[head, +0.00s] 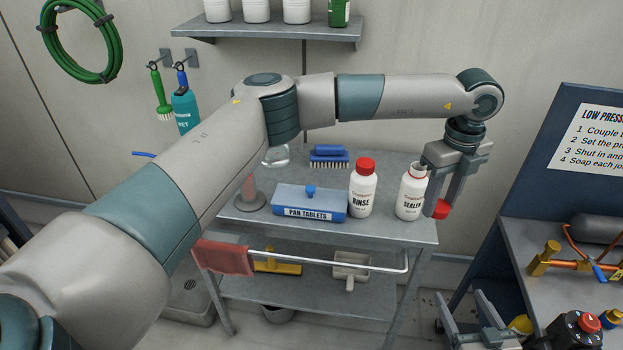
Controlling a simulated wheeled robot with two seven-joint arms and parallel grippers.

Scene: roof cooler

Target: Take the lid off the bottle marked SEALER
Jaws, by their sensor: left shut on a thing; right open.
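The white bottle marked SEALER (409,199) stands upright on the cart top, with its neck bare of any lid. My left gripper (440,206) points down just right of this bottle. It is shut on a red lid (441,210), which is apart from the bottle's neck and lower than it in the picture. The white bottle marked RINSE (361,195) stands to the left with its red lid on. My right gripper (467,312) is low at the bottom edge, open and empty, partly cut off by the frame.
The cart top (400,230) also bears a blue PAN TABLETS box (308,203) and a blue brush (329,155). A rail with a red cloth (222,257) runs along its front. My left arm hides part of the cart.

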